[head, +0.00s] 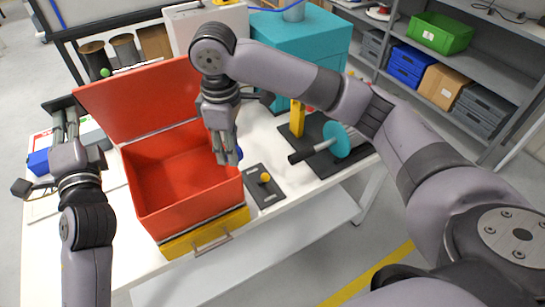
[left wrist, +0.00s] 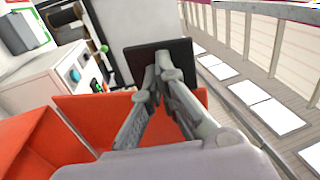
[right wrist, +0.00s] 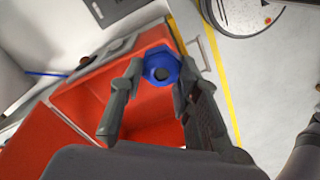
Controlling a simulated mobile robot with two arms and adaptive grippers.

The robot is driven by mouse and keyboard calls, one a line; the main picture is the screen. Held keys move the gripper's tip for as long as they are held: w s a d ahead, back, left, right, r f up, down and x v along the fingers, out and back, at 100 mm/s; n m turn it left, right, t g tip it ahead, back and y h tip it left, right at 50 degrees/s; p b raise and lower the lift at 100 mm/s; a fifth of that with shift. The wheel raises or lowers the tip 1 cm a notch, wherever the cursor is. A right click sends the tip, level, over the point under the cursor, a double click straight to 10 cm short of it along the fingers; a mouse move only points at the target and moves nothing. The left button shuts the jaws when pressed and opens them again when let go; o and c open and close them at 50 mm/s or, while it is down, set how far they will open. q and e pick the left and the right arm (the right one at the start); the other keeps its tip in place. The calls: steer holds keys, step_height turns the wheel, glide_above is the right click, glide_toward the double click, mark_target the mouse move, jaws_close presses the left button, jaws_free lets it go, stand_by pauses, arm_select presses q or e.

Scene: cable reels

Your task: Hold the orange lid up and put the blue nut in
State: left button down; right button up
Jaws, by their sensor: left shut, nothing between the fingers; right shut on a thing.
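An orange-red box (head: 165,195) stands on the white table with its orange lid (head: 140,100) raised along the back. My left gripper (head: 65,118) is shut and empty, just left of the raised lid. In the left wrist view its fingertips (left wrist: 160,68) meet in front of a black plate, with orange panels beside and behind. My right gripper (head: 228,158) points down near the box's right wall. In the right wrist view it is shut on the blue nut (right wrist: 161,68), with orange box surfaces behind it. In the head view the nut is mostly hidden behind the fingers.
A dark plate with a yellow knob (head: 265,178) lies right of the box. Further right is a dark stand with a teal disc (head: 337,140). A teal cabinet (head: 300,45) stands behind. A yellow drawer (head: 205,232) sits under the box's front.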

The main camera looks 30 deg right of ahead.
steer(key=w+a+f+m, duration=0.2)
steer(key=w+a+m, duration=0.3)
steer(key=w+a, duration=0.3)
steer(key=shift+s+a+f, duration=0.2)
steer(key=shift+a+f, duration=0.05)
steer(key=shift+f, duration=1.95)
steer(key=shift+s+a+f, duration=0.15)
steer(key=shift+a+f, duration=0.05)
steer(key=shift+f, duration=2)
steer(key=shift+s+a+f, duration=0.2)
steer(key=shift+a+f, duration=0.05)
steer(key=shift+f, duration=1.95)
steer(key=o, duration=0.8)
steer(key=shift+r, duration=0.1)
